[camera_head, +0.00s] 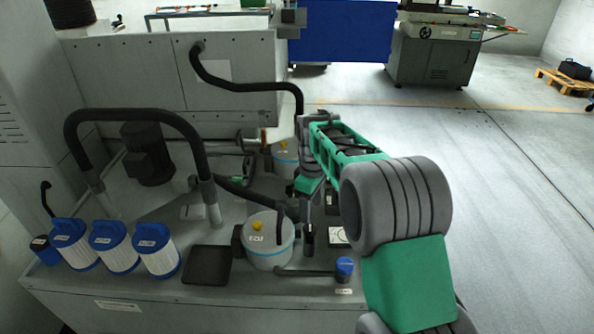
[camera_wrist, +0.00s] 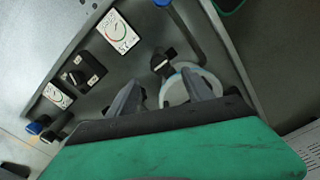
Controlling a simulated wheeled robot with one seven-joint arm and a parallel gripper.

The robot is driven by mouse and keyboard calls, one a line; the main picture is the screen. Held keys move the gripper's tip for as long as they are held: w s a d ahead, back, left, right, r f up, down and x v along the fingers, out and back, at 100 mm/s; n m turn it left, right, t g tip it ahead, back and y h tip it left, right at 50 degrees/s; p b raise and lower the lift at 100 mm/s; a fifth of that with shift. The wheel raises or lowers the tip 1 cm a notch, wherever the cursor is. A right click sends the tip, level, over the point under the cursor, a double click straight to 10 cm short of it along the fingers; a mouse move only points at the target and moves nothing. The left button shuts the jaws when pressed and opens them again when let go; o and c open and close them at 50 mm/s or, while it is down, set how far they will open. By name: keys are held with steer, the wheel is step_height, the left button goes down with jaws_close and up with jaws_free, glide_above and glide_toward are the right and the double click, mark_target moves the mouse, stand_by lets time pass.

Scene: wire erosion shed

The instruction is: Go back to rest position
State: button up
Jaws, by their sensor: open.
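My green and grey arm reaches out from the right in the head view. My gripper (camera_head: 306,205) hangs over the machine bench, behind and right of the white canister (camera_head: 268,243) with the yellow knob. In the wrist view my gripper (camera_wrist: 166,90) shows two dark fingers spread apart with nothing held between them. A round pale part with a black fitting (camera_wrist: 175,85) lies beyond the fingers. I cannot tell from the wrist view whether the fingers touch it.
Several blue-capped filter cartridges (camera_head: 115,245) and a black tray (camera_head: 207,265) stand on the bench (camera_head: 130,301). A black hose (camera_head: 245,87) arches behind. A blue-capped valve (camera_head: 344,267) sits at the front. Gauges (camera_wrist: 117,31) show in the wrist view. Open floor (camera_head: 510,200) lies right.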

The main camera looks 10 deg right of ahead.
steer(key=shift+w+m, duration=0.15)
steer(key=shift+m, duration=0.75)
steer(key=shift+w+f+m, duration=0.2)
steer(key=shift+f+m, duration=0.1)
steer(key=shift+m, duration=0.8)
steer(key=s+f+m+g, duration=0.1)
steer(key=s+f+m, duration=0.2)
steer(key=s, duration=0.4)
steer(key=s+f+m, duration=0.3)
steer(key=s, duration=0.4)
steer(key=s+r+p, duration=0.3)
steer(key=s+r, duration=0.3)
steer(key=s, duration=0.5)
step_height(320, 180, up, 11)
steer(key=t+p, duration=0.2)
steer(key=t, duration=0.2)
steer(key=shift+w+d+f, duration=0.15)
steer(key=shift+w+d, duration=0.05)
steer(key=shift+w, duration=0.2)
steer(key=shift+c, duration=0.5)
